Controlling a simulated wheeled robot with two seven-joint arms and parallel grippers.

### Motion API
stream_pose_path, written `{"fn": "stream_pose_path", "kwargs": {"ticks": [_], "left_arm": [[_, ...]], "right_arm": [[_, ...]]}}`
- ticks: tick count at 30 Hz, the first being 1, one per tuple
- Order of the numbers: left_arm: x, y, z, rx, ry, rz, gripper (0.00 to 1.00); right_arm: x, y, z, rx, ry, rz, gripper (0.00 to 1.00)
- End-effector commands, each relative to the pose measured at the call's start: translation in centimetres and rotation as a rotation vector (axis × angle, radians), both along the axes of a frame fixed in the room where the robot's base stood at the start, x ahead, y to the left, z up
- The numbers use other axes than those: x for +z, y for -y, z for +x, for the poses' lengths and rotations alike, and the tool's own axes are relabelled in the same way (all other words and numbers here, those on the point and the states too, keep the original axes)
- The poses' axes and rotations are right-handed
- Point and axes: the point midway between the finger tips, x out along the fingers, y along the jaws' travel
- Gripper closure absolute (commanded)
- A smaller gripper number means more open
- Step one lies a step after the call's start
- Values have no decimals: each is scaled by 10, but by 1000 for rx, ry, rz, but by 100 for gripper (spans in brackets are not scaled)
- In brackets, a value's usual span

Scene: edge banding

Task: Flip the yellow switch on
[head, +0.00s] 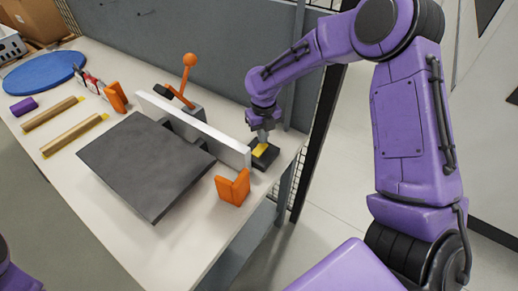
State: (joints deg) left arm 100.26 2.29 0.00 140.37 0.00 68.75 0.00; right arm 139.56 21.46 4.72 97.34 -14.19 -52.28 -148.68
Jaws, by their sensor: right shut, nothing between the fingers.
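The yellow switch (261,149) sits on a small black box (270,157) at the right end of the table, beside the end of the white fence. My right gripper (263,138) points down directly over the switch, its fingertips shut and at or very near the yellow top. I cannot tell whether they touch it, or whether the switch is on or off. My left gripper is out of view; only a bit of purple arm shows at the lower left.
A dark square board (145,165) lies before the white fence (195,128). Orange brackets (233,187) and an orange-knobbed lever (188,80) stand nearby. Wooden strips (50,113), a purple block (23,107) and a blue disc (42,72) lie left. A grey panel (200,45) backs the table.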

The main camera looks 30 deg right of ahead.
Motion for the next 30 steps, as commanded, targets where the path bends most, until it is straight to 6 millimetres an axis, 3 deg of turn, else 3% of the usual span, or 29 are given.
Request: {"fn": "stream_pose_path", "kwargs": {"ticks": [30], "left_arm": [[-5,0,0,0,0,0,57]], "right_arm": [[-10,0,0,0,0,1,100]]}}
